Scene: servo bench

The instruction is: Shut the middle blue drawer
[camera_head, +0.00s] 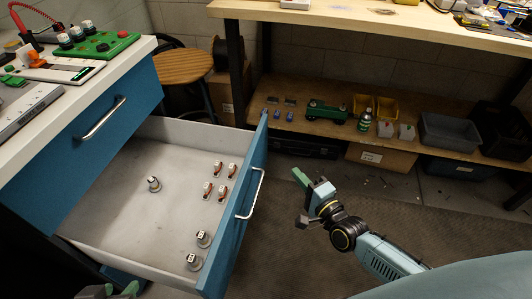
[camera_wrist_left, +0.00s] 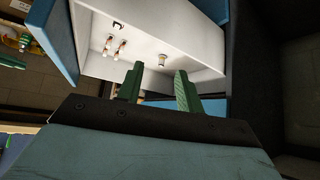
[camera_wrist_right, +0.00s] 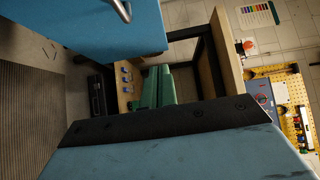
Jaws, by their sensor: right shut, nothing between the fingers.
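The middle blue drawer (camera_head: 247,219) stands pulled far out below a shut upper drawer. Its pale tray holds several small parts, and its front has a silver handle (camera_head: 258,194). The left wrist view looks into its white interior (camera_wrist_left: 180,30); the right wrist view shows its blue front (camera_wrist_right: 90,30). My right gripper (camera_head: 299,177) is shut and empty, to the right of the drawer front and apart from it. My left gripper (camera_head: 112,292) is only partly in the head view, at the bottom edge near the drawer's near side. In the left wrist view its fingers (camera_wrist_left: 156,85) are apart and empty.
The shut upper blue drawer (camera_head: 85,125) sits under the white bench top, which bears a green button box (camera_head: 100,45). A wooden stool (camera_head: 185,66) stands behind. A low shelf (camera_head: 330,125) with bins is at the back right. The floor right of the drawer is clear.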

